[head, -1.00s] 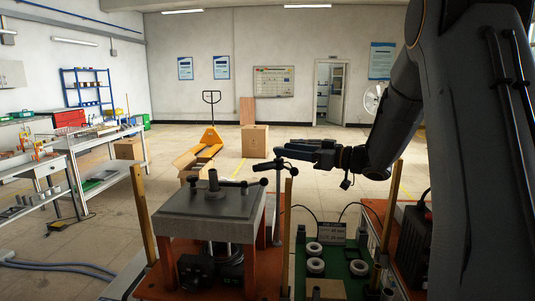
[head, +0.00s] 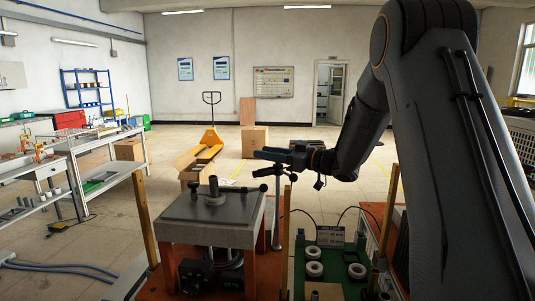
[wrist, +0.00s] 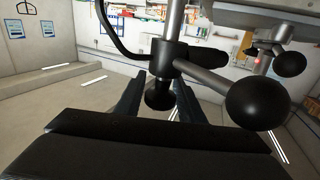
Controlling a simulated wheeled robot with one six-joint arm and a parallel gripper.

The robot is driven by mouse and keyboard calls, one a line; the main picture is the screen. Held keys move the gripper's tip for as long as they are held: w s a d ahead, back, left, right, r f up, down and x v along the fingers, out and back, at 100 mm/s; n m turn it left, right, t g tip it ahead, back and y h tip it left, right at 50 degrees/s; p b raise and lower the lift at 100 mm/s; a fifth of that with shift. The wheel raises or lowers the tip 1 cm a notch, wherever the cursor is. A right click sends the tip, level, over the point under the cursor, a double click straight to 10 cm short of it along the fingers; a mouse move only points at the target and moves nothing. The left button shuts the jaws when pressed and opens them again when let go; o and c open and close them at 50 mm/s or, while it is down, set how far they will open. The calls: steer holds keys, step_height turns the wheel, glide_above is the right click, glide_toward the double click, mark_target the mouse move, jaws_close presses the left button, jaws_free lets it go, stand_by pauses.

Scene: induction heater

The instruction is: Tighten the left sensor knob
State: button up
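A slim stand (head: 278,215) rises beside the grey-topped table in the head view, with a dark clamp (head: 265,172) at its top. My gripper (head: 266,155) is just above and behind this clamp in the picture. In the wrist view the picture looks upside down. A metal post runs down to a black joint with a side rod ending in a large black ball knob (wrist: 254,103). A smaller black knob (wrist: 158,97) shows between the two fingers of my gripper (wrist: 156,85), which are apart. I cannot tell whether they touch it. Which knob is the left sensor knob is unclear.
The grey-topped table (head: 180,230) carries a metal post and small black-ended levers. A green board (head: 325,260) with several white rings lies to its right. Another black ball (wrist: 290,63) sits at the wrist view's right. Wooden posts (head: 144,218) stand nearby.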

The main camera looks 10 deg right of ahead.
steer(key=c, duration=0.6)
steer(key=shift+c, duration=0.4)
steer(key=shift+w+m+t+h, duration=0.1)
steer(key=shift+m+t+h, duration=0.2)
steer(key=shift+t, duration=0.1)
steer(key=shift+w+d+m+t+h+b, duration=0.2)
steer(key=shift+d+m+t+h+b, duration=0.15)
steer(key=shift+m+t+h+b, duration=0.7)
steer(key=shift+w+d+m+t+h+b, duration=0.15)
steer(key=shift+d+m+t+h+b, duration=0.35)
steer(key=shift+m+h, duration=1.05)
steer(key=shift+w+d+m+t+h+b, duration=0.2)
steer(key=shift+m+t+h+b, duration=0.65)
steer(key=shift+h, duration=1.05)
steer(key=o, duration=1)
